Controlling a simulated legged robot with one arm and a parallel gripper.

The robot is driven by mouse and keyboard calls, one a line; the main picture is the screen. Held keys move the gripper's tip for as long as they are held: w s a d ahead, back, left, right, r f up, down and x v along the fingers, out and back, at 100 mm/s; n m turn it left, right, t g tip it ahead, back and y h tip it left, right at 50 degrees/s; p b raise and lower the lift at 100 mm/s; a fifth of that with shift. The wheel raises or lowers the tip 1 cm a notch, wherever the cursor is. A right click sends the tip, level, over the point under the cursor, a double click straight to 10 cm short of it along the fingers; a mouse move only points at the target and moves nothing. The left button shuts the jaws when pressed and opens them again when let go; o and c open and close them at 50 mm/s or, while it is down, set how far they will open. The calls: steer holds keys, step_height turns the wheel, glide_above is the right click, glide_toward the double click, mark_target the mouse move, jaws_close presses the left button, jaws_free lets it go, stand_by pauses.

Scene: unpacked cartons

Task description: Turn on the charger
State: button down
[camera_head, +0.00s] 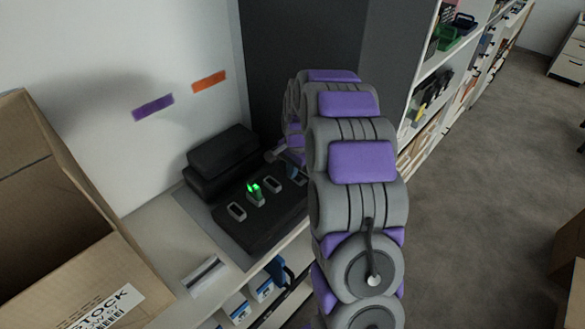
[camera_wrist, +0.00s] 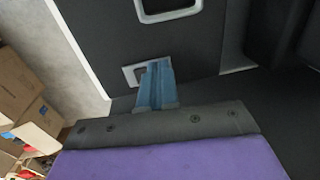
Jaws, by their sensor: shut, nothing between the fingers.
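The charger (camera_head: 232,228) is a black unit on the shelf, with a flat front part and a raised block (camera_head: 222,152) at its back. Several pale-rimmed slots run across the flat part. A grey piece with a bright green top (camera_head: 254,190) stands in one slot. My gripper (camera_wrist: 156,72) is shut and empty, its blue fingers together. In the wrist view its tips are over or beside a pale-rimmed slot (camera_wrist: 130,76); I cannot tell if they touch. Another slot (camera_wrist: 168,17) is at the top. In the head view my arm hides the charger's right end.
An open cardboard box (camera_head: 75,265) stands at the left on the pale shelf top (camera_head: 160,228). Purple (camera_head: 152,107) and orange (camera_head: 208,82) strips are on the wall. Shelving (camera_head: 432,95) runs along the right, beside open carpet (camera_head: 470,190).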

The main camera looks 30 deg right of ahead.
steer(key=shift+d+p, duration=0.5)
steer(key=shift+d, duration=0.15)
steer(key=shift+f, duration=0.15)
steer(key=shift+a, duration=0.1)
steer(key=shift+s, duration=0.7)
steer(key=shift+d+r, duration=0.2)
